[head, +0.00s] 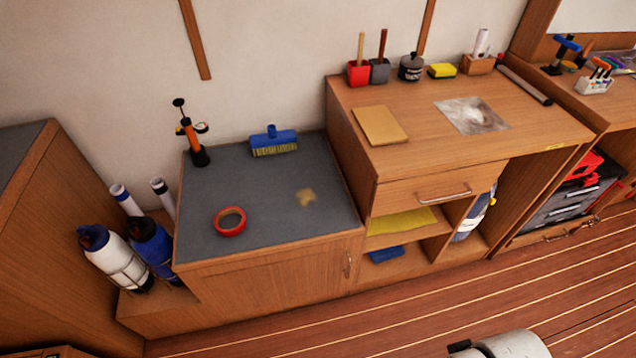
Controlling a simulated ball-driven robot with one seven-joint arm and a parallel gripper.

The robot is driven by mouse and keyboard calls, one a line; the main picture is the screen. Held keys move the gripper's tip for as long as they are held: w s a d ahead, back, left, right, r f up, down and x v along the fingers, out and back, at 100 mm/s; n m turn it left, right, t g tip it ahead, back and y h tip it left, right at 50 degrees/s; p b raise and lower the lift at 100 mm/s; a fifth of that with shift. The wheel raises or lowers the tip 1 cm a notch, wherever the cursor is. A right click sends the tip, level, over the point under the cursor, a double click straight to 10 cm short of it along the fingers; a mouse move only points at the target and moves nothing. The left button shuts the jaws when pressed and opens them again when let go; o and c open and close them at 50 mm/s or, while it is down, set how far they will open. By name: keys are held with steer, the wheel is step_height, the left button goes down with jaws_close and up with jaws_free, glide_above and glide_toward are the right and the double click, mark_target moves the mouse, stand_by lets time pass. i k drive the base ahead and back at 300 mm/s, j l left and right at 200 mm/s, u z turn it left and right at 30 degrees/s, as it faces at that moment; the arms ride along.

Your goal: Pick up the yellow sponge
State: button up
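The yellow sponge (441,70) lies at the back of the higher wooden counter, near the wall. It has a yellow upper part and a dark lower part. It sits between a dark lidded pot (411,67) on its left and a small wooden box holding a white roll (479,63) on its right. It looks apart from both. My gripper is not clearly in view. A pale rounded part with a dark piece, at the bottom edge right of the middle, looks like part of me.
The wooden counter (400,165) also bears a red pot (358,73), a grey pot (379,71), a tan board (380,125), a clear crumpled sheet (471,115) and a dark rod (525,86). The lower grey-topped cabinet holds a blue brush (273,140) and red tape (230,221). Floor in front is clear.

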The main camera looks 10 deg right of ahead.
mark_target(440, 70)
steer(key=i+l+u, duration=0.15)
steer(key=l, duration=0.5)
steer(key=l+u, duration=0.15)
steer(key=l, duration=0.5)
steer(key=i, duration=0.05)
